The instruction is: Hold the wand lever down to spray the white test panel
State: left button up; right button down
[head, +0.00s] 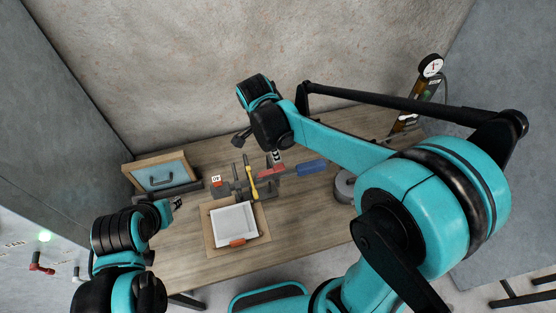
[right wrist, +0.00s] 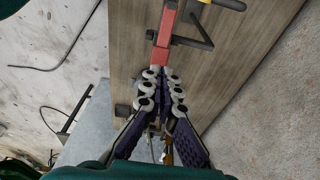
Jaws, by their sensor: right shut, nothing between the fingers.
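The white test panel (head: 232,219) lies in a wooden frame near the table's front. The wand stands behind it, with a red bar that looks like its lever (head: 270,171) and a blue part (head: 311,167) to its right. My right gripper (head: 277,158) points down at the red bar from above. In the right wrist view, its closed fingertips (right wrist: 163,83) are at the near end of the red bar (right wrist: 163,38); I cannot tell if they touch. Nothing is between them. My left gripper (head: 177,203) is left of the panel, too small to read its fingers.
A yellow-handled clamp (head: 251,178) stands just left of the red bar. A gauge (head: 430,66) stands at the right. A grey round object (head: 344,187) sits right of the wand.

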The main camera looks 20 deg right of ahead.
aim_at(282, 166)
jog(key=shift+d+f, duration=0.2)
jog(key=shift+f, duration=0.75)
jog(key=shift+d+f, duration=0.15)
jog(key=shift+f, duration=0.8)
jog(key=shift+d+f+b, duration=0.15)
jog(key=shift+f+b, duration=0.15)
jog(key=shift+b, duration=0.1)
jog(key=shift+d+f+y+b, duration=0.4)
jog(key=shift+f+y+b, duration=0.25)
jog(key=shift+b, duration=0.35)
jog(key=shift+r, duration=0.1)
jog(key=shift+r+p, duration=0.15)
jog(key=shift+p, duration=0.15)
dwell(2.2)
jog(key=shift+r+p, duration=0.45)
jog(key=shift+r, duration=0.3)
